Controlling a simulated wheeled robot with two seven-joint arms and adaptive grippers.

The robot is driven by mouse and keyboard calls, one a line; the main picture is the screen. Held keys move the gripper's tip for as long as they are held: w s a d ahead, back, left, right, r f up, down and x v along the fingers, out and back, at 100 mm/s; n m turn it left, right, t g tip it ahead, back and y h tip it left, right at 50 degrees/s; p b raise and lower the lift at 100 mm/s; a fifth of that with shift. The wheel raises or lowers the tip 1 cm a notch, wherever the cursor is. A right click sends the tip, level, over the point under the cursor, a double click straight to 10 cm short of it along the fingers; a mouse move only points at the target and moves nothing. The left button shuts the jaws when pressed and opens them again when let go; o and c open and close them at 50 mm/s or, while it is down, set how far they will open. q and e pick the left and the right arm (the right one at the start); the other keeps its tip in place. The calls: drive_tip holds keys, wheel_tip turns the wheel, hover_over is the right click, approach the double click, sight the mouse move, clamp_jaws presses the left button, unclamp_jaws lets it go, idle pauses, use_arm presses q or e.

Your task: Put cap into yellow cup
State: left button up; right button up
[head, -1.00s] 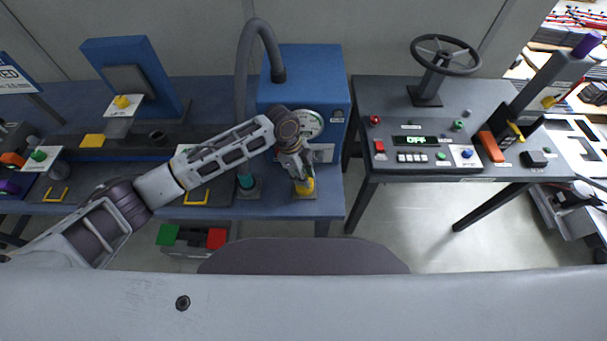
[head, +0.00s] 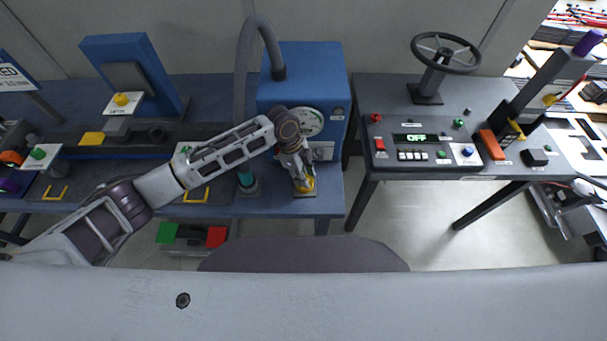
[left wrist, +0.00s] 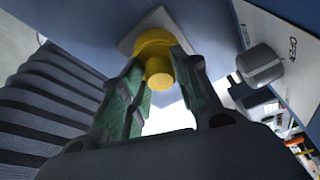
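A yellow cup (head: 308,185) stands on a small plate at the front right corner of the blue bench. My left gripper (head: 303,184) is right above it, with its fingers coming down at either side and partly hiding it. In the left wrist view, a yellow round piece with a narrower yellow end (left wrist: 157,62) lies between the green-padded fingertips of my left gripper (left wrist: 160,72). The fingers look spread, with a gap beside the narrow end. I cannot make out a separate cap. My right gripper is not in view.
A blue machine (head: 305,75) with a round gauge stands just behind my left gripper. A teal cylinder (head: 246,179) is to its left, under a grey hose (head: 245,75). A control table (head: 450,115) with a steering wheel is on the right, across a floor gap.

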use_arm(q)
drive_tip(key=shift+o, duration=1.2)
drive_tip(key=v, duration=1.2)
drive_tip(key=shift+s+f, duration=0.1)
drive_tip(key=shift+f, duration=0.05)
